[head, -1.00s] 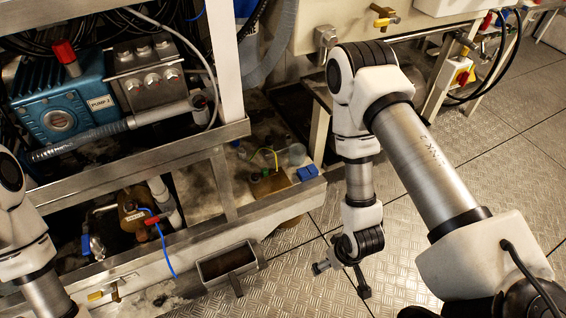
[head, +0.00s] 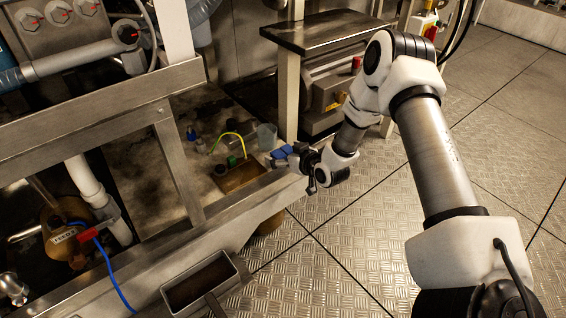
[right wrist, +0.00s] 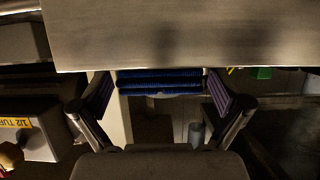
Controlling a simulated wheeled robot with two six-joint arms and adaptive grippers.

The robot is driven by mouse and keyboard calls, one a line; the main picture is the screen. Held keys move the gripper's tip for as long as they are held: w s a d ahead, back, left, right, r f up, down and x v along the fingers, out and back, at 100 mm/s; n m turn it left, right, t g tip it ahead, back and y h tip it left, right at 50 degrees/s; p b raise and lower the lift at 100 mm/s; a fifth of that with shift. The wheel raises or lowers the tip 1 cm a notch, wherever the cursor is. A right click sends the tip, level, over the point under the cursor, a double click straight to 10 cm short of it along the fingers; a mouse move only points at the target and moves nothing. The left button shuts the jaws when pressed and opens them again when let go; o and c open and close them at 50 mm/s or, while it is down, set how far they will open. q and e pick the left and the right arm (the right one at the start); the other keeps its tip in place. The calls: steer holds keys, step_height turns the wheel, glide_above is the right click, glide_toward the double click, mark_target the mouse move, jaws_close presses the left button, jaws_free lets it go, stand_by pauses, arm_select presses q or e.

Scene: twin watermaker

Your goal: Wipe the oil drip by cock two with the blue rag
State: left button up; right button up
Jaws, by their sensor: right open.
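The blue rag (head: 280,154) lies folded on the metal frame ledge near its right corner. My right gripper (head: 302,160) is at the rag, coming from the right. In the right wrist view the rag (right wrist: 160,80) shows as stacked blue folds between the two spread fingers of my right gripper (right wrist: 160,98), which are open. I cannot tell whether the fingers touch it. A red-handled cock (head: 97,230) with a blue hose sits on the brass part at lower left. I cannot make out the oil drip or which cock is number two. My left gripper is out of view.
A steel frame rail (head: 225,207) runs along the front. A metal trough (head: 203,285) hangs below it. A clear cup (head: 266,137) and a yellow-green tube (head: 233,135) stand behind the rag. A dark-topped stand (head: 320,32) is at the back. The plated floor (head: 400,250) is free.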

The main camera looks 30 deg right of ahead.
steer(key=shift+r, duration=0.1)
steer(key=c, duration=1.2)
